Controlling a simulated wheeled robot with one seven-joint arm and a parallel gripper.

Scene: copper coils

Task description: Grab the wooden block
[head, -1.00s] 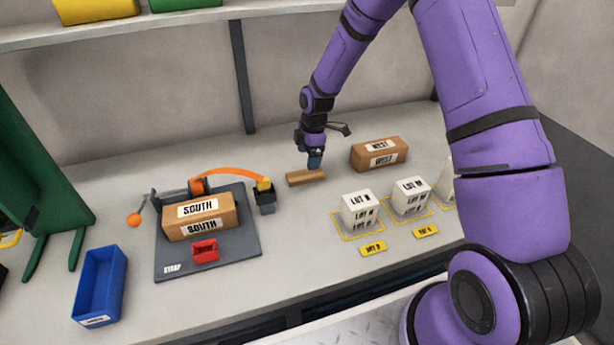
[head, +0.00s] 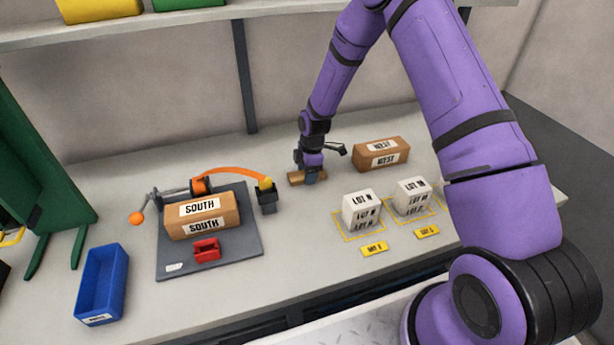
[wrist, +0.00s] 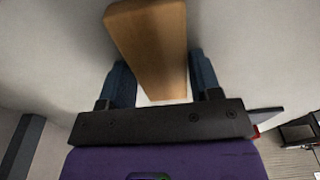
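The wooden block (head: 296,179) is a small brown bar lying on the table toward the back. It is partly hidden by my gripper in the head view. In the wrist view the block (wrist: 150,42) runs lengthwise between the two blue fingers. My gripper (head: 310,177) is down at the block with its fingers astride it. In the wrist view my gripper (wrist: 162,84) is open, and a gap shows between the block and at least the left finger.
A WEST box (head: 381,153) stands right of my gripper. White LOT cubes (head: 361,210) stand on yellow-outlined squares in front. A SOUTH box (head: 202,215) sits on a grey strapping board (head: 245,243) to the left. A blue bin (head: 101,284) is at front left.

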